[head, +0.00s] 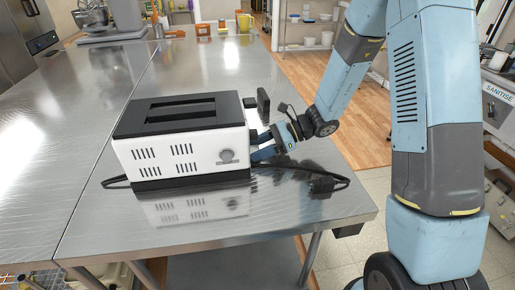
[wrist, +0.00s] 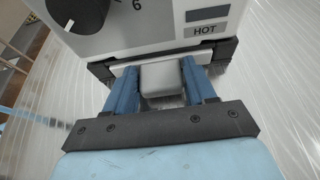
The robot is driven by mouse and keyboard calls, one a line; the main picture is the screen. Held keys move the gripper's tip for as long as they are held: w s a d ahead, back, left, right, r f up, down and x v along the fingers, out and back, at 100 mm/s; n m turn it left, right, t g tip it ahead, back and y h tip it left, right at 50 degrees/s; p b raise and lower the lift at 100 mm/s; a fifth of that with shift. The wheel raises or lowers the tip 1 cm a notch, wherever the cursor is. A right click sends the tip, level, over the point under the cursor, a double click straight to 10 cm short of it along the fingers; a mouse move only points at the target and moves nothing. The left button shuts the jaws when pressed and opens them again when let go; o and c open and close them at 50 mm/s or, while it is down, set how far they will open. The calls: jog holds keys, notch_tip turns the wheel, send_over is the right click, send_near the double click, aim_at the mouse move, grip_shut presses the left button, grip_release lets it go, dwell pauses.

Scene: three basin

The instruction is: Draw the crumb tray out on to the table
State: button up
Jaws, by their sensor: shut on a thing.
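The white toaster with a black top (head: 180,140) stands on the steel table. Its right end faces my gripper (head: 262,147). In the wrist view the toaster's end (wrist: 150,35) shows a black dial and a "HOT" label. Below them is the light grey front of the crumb tray (wrist: 120,69) with a grey block-shaped handle (wrist: 162,80). My gripper (wrist: 162,86) has its two blue fingers on either side of this handle, shut on it. The tray front sits close against the toaster's base; I cannot tell how far the tray is out.
The table's right edge is just beyond. Orange and yellow items (head: 245,22) stand at the back.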

aim_at(296, 151)
jog(key=o, duration=0.5)
jog(key=c, duration=0.7)
jog(key=shift+o, duration=0.2)
jog(key=shift+d, duration=0.15)
jog(key=shift+w+d, duration=0.2)
jog(key=shift+d, duration=0.45)
jog(key=shift+w+d, duration=0.2)
jog(key=shift+d, duration=0.45)
jog(key=shift+w+d, duration=0.4)
jog(key=shift+d, duration=1.05)
jog(key=shift+w+d, duration=0.35)
jog(key=shift+d, duration=1.1)
jog(key=shift+w+d, duration=0.4)
jog(key=shift+d, duration=1.05)
